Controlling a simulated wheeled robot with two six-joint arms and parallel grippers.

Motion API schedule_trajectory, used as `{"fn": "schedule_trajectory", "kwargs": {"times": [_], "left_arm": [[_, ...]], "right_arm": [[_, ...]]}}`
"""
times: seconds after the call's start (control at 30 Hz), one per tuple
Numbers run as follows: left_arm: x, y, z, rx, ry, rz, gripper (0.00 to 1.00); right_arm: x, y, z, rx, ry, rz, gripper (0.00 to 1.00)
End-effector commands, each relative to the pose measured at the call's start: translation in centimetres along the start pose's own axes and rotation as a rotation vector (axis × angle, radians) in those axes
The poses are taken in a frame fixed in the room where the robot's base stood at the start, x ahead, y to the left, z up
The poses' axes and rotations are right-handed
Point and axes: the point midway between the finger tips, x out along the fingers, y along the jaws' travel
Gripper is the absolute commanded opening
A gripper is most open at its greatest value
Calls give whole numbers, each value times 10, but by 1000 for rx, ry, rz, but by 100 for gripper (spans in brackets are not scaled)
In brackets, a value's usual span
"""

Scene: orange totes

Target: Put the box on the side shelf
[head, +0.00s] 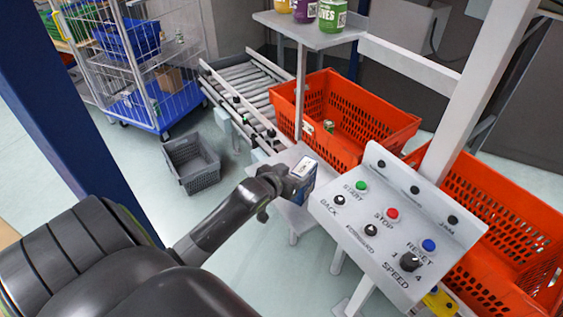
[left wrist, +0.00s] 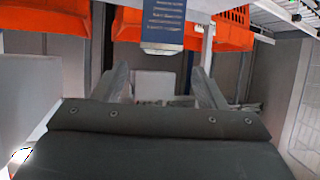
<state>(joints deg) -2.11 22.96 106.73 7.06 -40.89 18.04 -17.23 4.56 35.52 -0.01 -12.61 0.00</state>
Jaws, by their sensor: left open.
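The box (head: 303,180) is small and blue with a pale top. In the head view it stands at the small grey side shelf (head: 291,212), beside the orange tote; its base is partly hidden, so full contact with the shelf is hard to tell. My left gripper (head: 278,190) is just left of the box, open. In the left wrist view the box (left wrist: 163,22) shows blue with pale print, beyond the two spread fingers (left wrist: 160,80). Nothing is between the fingers, and a gap shows between them and the box. My right gripper is not in view.
Orange totes (head: 393,119) (head: 525,215) stand behind the control panel (head: 395,222). A roller conveyor (head: 243,82) lies behind the shelf. A grey crate (head: 192,163) is on the floor. An upper shelf (head: 311,34) holds several jars. A wire cage trolley (head: 140,60) stands at the far left.

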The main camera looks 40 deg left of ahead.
Motion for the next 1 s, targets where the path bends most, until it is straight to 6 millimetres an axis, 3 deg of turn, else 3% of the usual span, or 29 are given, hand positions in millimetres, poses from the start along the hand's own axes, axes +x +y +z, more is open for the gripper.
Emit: {"fn": "schedule_trajectory", "kwargs": {"times": [0.1, 0.33, 0.77, 0.87, 0.97, 1.0], "left_arm": [[-22, -1, 1, 2, 0, 0, 65], [-52, -1, 0, 2, -1, -1, 65], [-62, 0, 0, -1, -1, -1, 65], [-57, -4, 12, -2, -21, -10, 65], [-43, -14, 45, -3, -77, -34, 65], [-36, -20, 66, -4, -111, -48, 65]], "right_arm": [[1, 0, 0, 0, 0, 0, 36], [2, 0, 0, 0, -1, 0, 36], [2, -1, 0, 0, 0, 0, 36], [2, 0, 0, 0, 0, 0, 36], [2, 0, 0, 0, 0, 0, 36], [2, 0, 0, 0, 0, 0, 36]]}}
